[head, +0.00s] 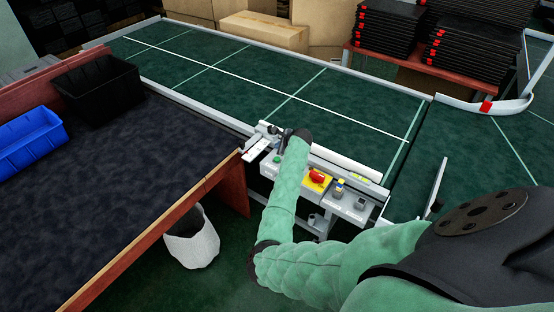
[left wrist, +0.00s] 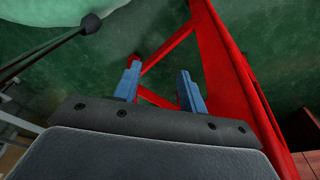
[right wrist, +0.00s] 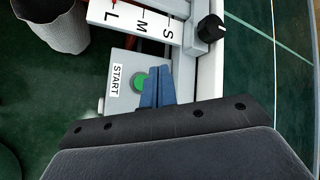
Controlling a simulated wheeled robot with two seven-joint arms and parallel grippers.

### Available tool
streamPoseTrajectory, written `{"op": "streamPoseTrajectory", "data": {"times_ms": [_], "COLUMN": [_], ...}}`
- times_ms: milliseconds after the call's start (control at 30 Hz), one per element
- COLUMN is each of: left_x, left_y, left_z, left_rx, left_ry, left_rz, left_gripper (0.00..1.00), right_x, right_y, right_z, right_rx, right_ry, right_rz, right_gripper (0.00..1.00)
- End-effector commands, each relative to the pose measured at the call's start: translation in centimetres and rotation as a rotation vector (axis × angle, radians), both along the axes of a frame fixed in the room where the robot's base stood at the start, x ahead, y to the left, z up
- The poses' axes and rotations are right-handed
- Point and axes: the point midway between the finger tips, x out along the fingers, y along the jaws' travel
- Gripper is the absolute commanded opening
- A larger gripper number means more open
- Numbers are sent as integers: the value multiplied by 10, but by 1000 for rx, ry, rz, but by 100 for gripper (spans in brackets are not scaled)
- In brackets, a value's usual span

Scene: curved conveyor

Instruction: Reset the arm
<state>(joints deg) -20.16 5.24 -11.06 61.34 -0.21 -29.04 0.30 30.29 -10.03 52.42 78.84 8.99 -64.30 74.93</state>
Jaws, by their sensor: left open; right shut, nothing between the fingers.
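My right arm (head: 288,190) reaches out to the control panel at the conveyor's near edge. My right gripper (right wrist: 158,85) is shut and empty, with its blue fingers together beside the green button (right wrist: 139,82) by the START label (right wrist: 116,80). Whether the fingertips touch the button cannot be told. The green button also shows in the head view (head: 277,159), just below the right hand. My left gripper (left wrist: 158,85) is open and empty, its two blue fingers apart in front of a red metal frame (left wrist: 222,60). The left gripper is not in the head view.
The green curved conveyor (head: 230,75) spans the back and right, bare on top. A dark table (head: 120,160) holds a blue bin (head: 28,142) and a black bin (head: 97,90). A white waste bin (head: 190,245) stands on the floor. The panel carries a red emergency button (head: 317,176).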

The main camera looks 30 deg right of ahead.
Motion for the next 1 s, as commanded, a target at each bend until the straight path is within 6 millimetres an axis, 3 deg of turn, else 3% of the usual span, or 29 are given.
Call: {"op": "streamPoseTrajectory", "data": {"times_ms": [333,467,767,1000], "left_x": [0,0,0,0], "left_y": [0,0,0,0], "left_z": [0,0,0,0], "left_rx": [0,0,0,0], "left_ry": [0,0,0,0], "left_rz": [0,0,0,0], "left_gripper": [42,42,42,42], "right_x": [0,-11,-86,-148], "right_y": [0,-4,-15,9], "right_z": [0,-1,7,17], "right_rx": [-1,-42,-382,-657], "right_ry": [0,12,110,194], "right_rz": [1,24,279,562], "right_gripper": [0,0,0,0]}}
